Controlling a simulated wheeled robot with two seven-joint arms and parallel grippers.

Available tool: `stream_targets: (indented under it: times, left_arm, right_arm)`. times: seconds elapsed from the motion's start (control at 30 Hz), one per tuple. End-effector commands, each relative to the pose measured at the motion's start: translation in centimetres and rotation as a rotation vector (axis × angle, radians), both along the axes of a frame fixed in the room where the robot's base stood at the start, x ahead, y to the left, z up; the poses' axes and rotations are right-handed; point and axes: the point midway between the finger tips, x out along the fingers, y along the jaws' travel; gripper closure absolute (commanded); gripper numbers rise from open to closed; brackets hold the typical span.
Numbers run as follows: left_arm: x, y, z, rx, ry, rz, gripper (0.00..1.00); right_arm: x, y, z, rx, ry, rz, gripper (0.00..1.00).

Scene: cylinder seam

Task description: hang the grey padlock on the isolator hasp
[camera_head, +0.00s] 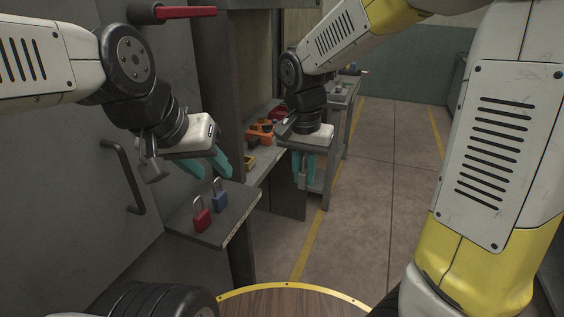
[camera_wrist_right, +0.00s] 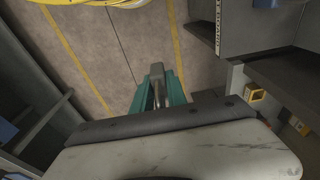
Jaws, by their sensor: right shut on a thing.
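The grey padlock (camera_head: 303,180) is between the teal fingers of my right gripper (camera_head: 304,165), which is shut on it, held in the air near the workbench. In the right wrist view the grey padlock (camera_wrist_right: 157,74) shows between the teal fingertips (camera_wrist_right: 159,92). My left gripper (camera_head: 219,164) has its teal fingers apart with nothing seen between them, above a small grey shelf. A red handle (camera_head: 185,12), perhaps the isolator's, sticks out at the top left, well away from the padlock. I cannot make out the hasp.
A red padlock (camera_head: 202,220) and a blue padlock (camera_head: 220,202) stand on the small shelf (camera_head: 234,216). An orange item (camera_head: 260,132) lies on the bench behind. A cabinet door handle (camera_head: 122,176) juts out at left. The floor (camera_head: 375,190) at right is clear.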

Motion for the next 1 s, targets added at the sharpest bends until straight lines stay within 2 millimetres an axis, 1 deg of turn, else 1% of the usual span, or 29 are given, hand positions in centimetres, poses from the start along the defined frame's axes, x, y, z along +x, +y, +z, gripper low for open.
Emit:
stream_targets:
  times: [0.1,0.2,0.47,0.53,0.57,0.67,1.0]
  left_arm:
    - [0.0,0.0,0.0,0.000,0.000,0.000,0.60]
    - [0.0,0.0,0.0,0.000,0.000,0.000,0.60]
    - [0.0,0.0,0.0,0.000,0.000,0.000,0.60]
    - [0.0,0.0,0.0,0.000,0.000,0.000,0.60]
    - [0.0,0.0,0.0,0.000,0.000,0.000,0.60]
    - [0.0,0.0,0.0,0.000,0.000,0.000,0.60]
    - [0.0,0.0,0.0,0.000,0.000,0.000,0.60]
  right_arm:
    - [-0.2,-0.6,0.0,0.002,-0.002,-0.001,1.00]
    - [-0.3,-0.8,0.0,0.001,-0.001,0.000,1.00]
    - [-0.2,-0.7,0.0,0.001,-0.001,0.000,1.00]
    - [-0.1,-0.3,0.0,0.000,-0.001,0.001,1.00]
    - [0.1,0.1,0.0,-0.001,-0.001,0.002,1.00]
    - [0.7,2.0,0.0,-0.002,0.000,0.005,1.00]
    - [3.9,10.7,-0.1,-0.001,-0.002,0.003,1.00]
